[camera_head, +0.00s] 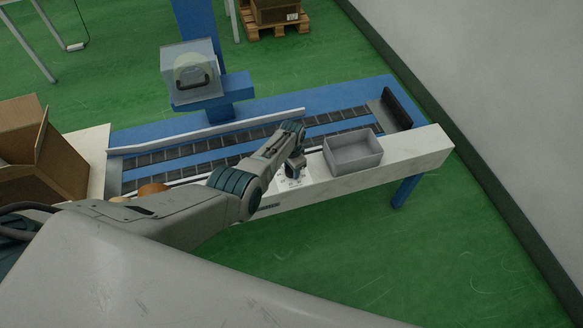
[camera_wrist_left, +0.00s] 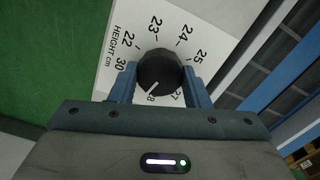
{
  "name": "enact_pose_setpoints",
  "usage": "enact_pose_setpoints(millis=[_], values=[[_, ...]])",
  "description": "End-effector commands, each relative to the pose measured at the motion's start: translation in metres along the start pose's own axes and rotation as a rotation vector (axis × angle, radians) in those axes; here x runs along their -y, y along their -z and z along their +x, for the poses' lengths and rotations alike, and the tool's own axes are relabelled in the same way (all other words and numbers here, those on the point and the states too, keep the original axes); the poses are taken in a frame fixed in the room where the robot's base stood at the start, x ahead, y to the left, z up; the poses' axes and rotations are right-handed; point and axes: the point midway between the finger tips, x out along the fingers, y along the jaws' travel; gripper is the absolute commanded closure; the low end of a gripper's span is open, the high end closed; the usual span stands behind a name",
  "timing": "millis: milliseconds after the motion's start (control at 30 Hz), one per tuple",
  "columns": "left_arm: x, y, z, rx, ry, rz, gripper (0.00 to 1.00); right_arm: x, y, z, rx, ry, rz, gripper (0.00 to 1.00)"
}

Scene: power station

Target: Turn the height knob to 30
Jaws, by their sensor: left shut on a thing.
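The black height knob (camera_wrist_left: 158,70) sits on a white dial plate (camera_wrist_left: 118,28) marked "HEIGHT cm". Numbers 22, 23, 24, 25, 27, 28 and 30 run around it. The knob's white pointer line points to the lower left, near the 28, which is partly hidden. The 30 is further round, beside the left finger. My left gripper (camera_wrist_left: 160,82) is shut on the knob, with one blue finger on each side of it. In the head view my left gripper (camera_head: 293,172) is over the white panel at the conveyor's near edge and hides the knob. My right gripper is not in view.
A grey open bin (camera_head: 353,168) stands on the white ledge (camera_head: 415,153), right of my gripper. The blue conveyor (camera_head: 355,97) runs behind. A cardboard box (camera_head: 62,155) is at the left, and a boxed machine head (camera_head: 192,72) stands beyond the belt.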

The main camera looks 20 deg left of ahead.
Motion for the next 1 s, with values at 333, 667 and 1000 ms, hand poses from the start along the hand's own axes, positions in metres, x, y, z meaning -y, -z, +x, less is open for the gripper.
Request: enact_pose_setpoints(millis=[333,667,1000], values=[[0.0001,0.0000,-0.0004,0.000,0.000,0.327,0.80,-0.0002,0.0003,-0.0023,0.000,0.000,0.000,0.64],[0.0002,-0.0003,-0.0002,0.001,-0.001,0.633,0.80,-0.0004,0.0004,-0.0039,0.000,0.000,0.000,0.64],[0.0003,-0.0003,0.0000,0.001,0.000,0.868,0.80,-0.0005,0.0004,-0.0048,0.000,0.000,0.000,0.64]])
